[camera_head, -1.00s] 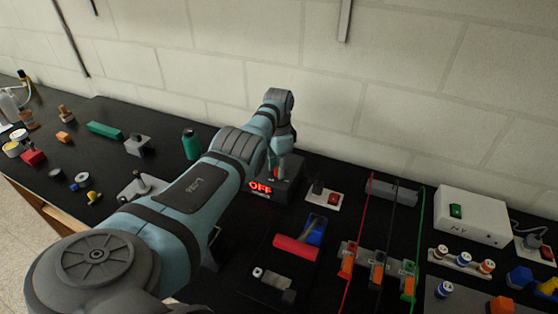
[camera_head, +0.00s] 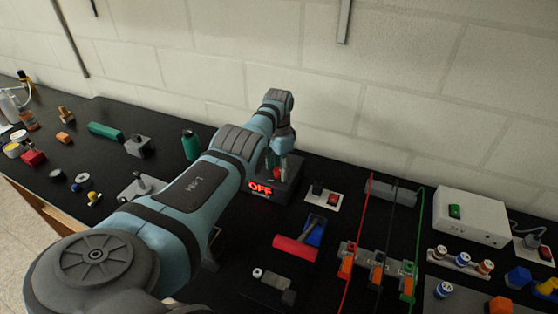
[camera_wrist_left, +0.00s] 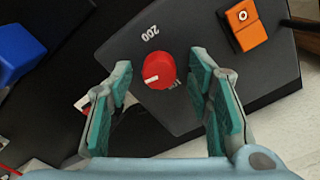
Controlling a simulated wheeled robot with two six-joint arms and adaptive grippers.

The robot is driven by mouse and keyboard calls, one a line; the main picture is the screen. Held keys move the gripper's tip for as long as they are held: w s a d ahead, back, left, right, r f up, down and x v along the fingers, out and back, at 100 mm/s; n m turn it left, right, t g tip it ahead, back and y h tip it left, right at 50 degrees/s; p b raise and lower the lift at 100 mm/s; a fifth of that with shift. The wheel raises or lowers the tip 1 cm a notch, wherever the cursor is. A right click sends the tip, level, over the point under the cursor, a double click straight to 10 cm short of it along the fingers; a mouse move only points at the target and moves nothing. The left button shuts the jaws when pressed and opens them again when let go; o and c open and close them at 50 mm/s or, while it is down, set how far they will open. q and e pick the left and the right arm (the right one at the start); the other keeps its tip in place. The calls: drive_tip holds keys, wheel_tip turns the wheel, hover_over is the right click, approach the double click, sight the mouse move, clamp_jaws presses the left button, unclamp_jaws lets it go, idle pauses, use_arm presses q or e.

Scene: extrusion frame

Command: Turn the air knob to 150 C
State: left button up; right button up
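The dark grey air station (camera_head: 285,185) stands near the wall in the head view. Its red display (camera_head: 260,188) reads OFF. In the left wrist view, its round red knob (camera_wrist_left: 160,70) has a white mark towards the lower left. A "200" label is above left of the knob; another label at its lower right is partly hidden. My left gripper (camera_wrist_left: 157,80) is open, with its teal fingers on either side of the knob and visible gaps to it. In the head view, the left gripper (camera_head: 279,165) is over the station, partly covered by my own arm. My right gripper is not in view.
A small base with a red switch (camera_head: 333,199) stands right of the station. A green cylinder (camera_head: 191,145) stands to its left. Red, black and green cables run at right; the wall is close behind.

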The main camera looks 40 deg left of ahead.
sight(279, 170)
use_arm(q)
wheel_tip(279, 170, up, 12)
idle(0.5)
idle(0.3)
